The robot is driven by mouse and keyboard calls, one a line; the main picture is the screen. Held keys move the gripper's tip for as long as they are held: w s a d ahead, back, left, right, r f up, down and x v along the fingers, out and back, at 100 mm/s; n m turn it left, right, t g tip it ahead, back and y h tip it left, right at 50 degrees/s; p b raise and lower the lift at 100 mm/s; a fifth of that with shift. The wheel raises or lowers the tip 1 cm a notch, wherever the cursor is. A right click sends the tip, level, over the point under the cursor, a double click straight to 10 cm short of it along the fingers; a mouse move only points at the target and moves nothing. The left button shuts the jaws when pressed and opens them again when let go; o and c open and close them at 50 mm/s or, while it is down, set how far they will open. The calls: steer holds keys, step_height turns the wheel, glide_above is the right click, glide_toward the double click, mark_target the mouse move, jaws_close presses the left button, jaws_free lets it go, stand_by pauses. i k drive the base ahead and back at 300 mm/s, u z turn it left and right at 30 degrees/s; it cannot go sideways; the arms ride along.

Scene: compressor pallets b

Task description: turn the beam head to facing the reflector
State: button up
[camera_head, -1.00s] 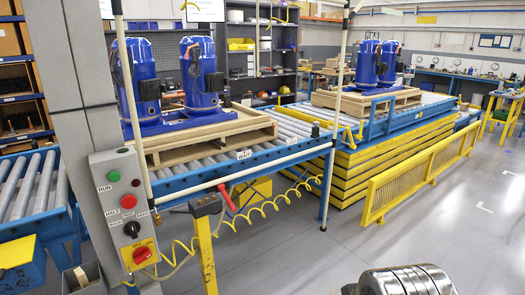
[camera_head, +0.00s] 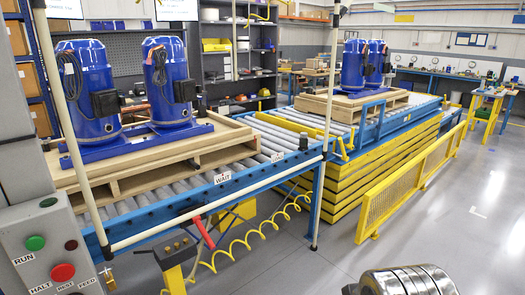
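A small dark upright block (camera_head: 303,142) stands on the near rail of the blue roller conveyor, right of the WAIT sign; it may be the beam head, but it is too small to tell which way it faces. I cannot make out a reflector for certain. A yellow post (camera_head: 174,279) with a dark grey top (camera_head: 172,252) stands in front of the conveyor, a red handle (camera_head: 204,231) and a coiled yellow hose beside it. My gripper is not in view; a shiny metal part at the bottom right seems to be mine.
A control box (camera_head: 48,245) with RUN and HALT buttons is at the lower left. Two blue compressors sit on a wooden pallet (camera_head: 213,148) on the conveyor (camera_head: 253,178). A yellow mesh fence (camera_head: 410,188) stands right of the yellow lift. The floor at right is clear.

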mark_target(303, 142)
steer(key=z, duration=0.15)
steer(key=i, duration=0.95)
steer(key=z, duration=1.4)
steer(key=i, duration=1.25)
steer(key=u, duration=0.1)
